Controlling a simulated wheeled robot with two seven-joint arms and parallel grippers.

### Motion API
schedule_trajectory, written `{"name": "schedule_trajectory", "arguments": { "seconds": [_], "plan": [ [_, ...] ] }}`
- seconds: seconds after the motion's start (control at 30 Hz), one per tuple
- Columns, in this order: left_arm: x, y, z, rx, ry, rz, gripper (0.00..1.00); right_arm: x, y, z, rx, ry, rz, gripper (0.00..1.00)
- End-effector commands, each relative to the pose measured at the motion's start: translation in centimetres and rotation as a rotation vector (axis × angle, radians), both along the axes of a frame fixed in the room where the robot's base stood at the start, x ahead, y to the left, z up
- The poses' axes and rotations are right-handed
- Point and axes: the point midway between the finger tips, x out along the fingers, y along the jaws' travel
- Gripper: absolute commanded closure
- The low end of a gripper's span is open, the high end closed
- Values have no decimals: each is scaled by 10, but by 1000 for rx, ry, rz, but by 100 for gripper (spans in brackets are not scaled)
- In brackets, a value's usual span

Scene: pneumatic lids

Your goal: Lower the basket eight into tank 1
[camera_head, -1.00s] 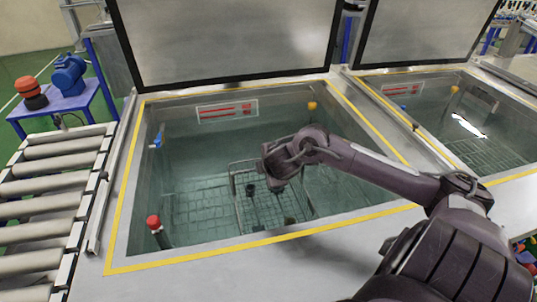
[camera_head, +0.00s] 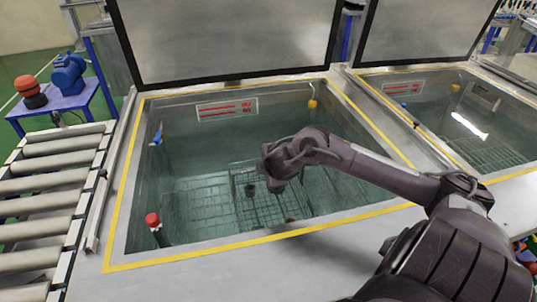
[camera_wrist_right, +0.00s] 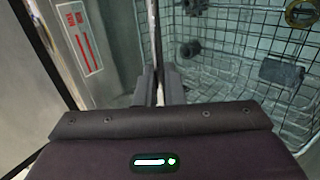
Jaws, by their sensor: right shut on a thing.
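The wire basket (camera_head: 268,208) is inside the near tank (camera_head: 190,243), largely under greenish water. My right gripper (camera_head: 274,183) is above it, inside the tank opening; my arm covers the basket's right part. In the right wrist view the two fingers (camera_wrist_right: 158,86) are shut around a thin upright bar of the basket (camera_wrist_right: 238,62). Several parts lie in the basket, among them a dark grey block (camera_wrist_right: 281,72), a round brass-coloured part (camera_wrist_right: 302,13) and dark fittings (camera_wrist_right: 190,48). My left gripper is not in view. No basket or tank number is readable.
The raised lid (camera_head: 225,40) stands behind the near tank. A second tank (camera_head: 465,125) with its lid up is at the right. A roller conveyor (camera_head: 50,185) runs along the left. A red-capped post (camera_head: 153,220) is at the tank's front left corner.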

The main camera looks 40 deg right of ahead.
Motion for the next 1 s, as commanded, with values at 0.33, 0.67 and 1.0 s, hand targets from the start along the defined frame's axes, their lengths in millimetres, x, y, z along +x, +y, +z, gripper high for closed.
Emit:
{"name": "schedule_trajectory", "arguments": {
  "seconds": [0.33, 0.67, 1.0],
  "plan": [
    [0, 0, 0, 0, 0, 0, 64, 1, 0, 3, -1, -5, -1, 66],
    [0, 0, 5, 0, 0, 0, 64, -7, 4, 7, 0, 5, 2, 66],
    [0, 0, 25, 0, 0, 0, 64, -39, 22, 50, 0, -1, 2, 66]
  ]
}}
